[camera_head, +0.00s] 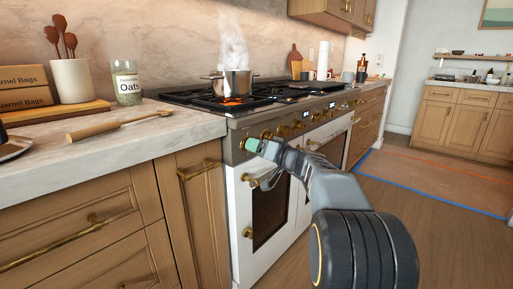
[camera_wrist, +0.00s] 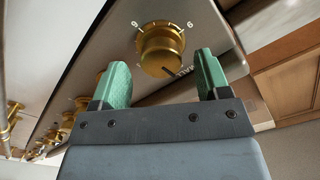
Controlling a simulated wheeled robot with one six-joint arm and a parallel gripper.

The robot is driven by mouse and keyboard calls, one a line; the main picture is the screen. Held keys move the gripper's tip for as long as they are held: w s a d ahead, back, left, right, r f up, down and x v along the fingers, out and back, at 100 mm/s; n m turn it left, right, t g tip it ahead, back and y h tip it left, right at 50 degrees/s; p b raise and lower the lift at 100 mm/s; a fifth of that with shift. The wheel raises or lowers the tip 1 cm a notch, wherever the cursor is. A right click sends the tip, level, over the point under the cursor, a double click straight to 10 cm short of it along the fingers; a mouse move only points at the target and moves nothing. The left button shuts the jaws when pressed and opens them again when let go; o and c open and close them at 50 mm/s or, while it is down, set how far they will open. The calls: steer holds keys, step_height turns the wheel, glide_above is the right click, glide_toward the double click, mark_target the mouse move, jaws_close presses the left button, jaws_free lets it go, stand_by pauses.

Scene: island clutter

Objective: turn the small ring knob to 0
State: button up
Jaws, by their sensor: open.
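A brass knob (camera_wrist: 160,48) sits on the steel stove panel in the wrist view, just beyond and between my fingertips. A dark pointer line shows on its lower edge, by small lettering that I cannot read surely. Printed marks, one like a 6 or 9, stand around its upper side. My gripper (camera_wrist: 160,66) is open, with a green pad on each side of the knob and nothing held. In the head view my gripper (camera_head: 254,146) is at the left end of the stove's front panel and hides the knob there.
A steaming pot (camera_head: 237,82) stands over a lit burner on the stove (camera_head: 232,188). More brass knobs (camera_head: 283,131) line the panel to the right. Oven handles jut out below. A wooden spoon (camera_head: 115,124) and oats jar (camera_head: 126,84) are on the left counter.

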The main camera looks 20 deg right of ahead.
steer(key=p+v, duration=0.2)
steer(key=v, duration=1)
steer(key=shift+s, duration=0.3)
steer(key=shift+r, duration=0.15)
steer(key=s+a+r+g+p, duration=0.3)
steer(key=a+r+g+p, duration=0.15)
steer(key=a+p, duration=0.45)
steer(key=s+a+r+g+p, duration=0.3)
steer(key=a+r+g+p, duration=0.15)
steer(key=a+p, duration=0.4)
steer(key=s+r+n+g+h+p, duration=0.1)
steer(key=s+r+g+h+p, duration=0.2)
steer(key=p, duration=1.9)
steer(key=s+r+h, duration=0.4)
steer(key=s+r, duration=0.3)
steer(key=r, duration=0.1)
steer(key=shift+s+a+r+n+g+h+p, duration=0.2)
steer(key=shift+s+a+n+g+h+p, duration=0.1)
steer(key=shift+s+a+n+g+p, duration=0.1)
